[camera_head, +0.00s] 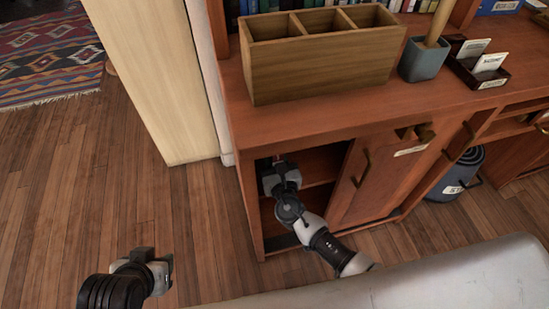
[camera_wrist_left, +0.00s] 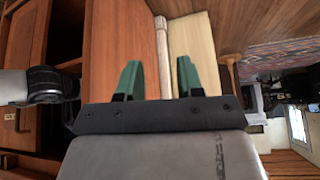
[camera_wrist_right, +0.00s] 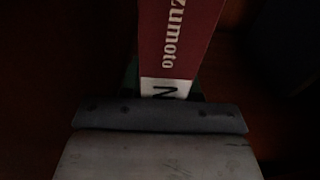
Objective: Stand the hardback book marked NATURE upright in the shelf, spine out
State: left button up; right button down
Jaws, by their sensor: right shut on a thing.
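A dark red book (camera_wrist_right: 180,40) is gripped in my right gripper (camera_wrist_right: 167,98). Its spine faces the wrist camera, with "zumoto" in white letters and a white label showing an "N"; the rest of the label is hidden by the gripper. The right gripper (camera_head: 281,178) is inside the open left part of the wooden cabinet, at its inner shelf (camera_head: 320,167). The book is barely visible in the head view, and whether it touches the shelf cannot be told. My left gripper (camera_wrist_left: 160,80) is open and empty; in the head view it hangs over the floor (camera_head: 150,262).
A cabinet door panel (camera_head: 382,185) covers the right of the opening. On the cabinet top stand a wooden three-slot box (camera_head: 320,68), a grey cup (camera_head: 422,62) and a card holder (camera_head: 480,72). A dark bin (camera_head: 455,180) stands right. Floor at left is clear.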

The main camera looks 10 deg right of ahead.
jog(key=c, duration=0.8)
grip_release()
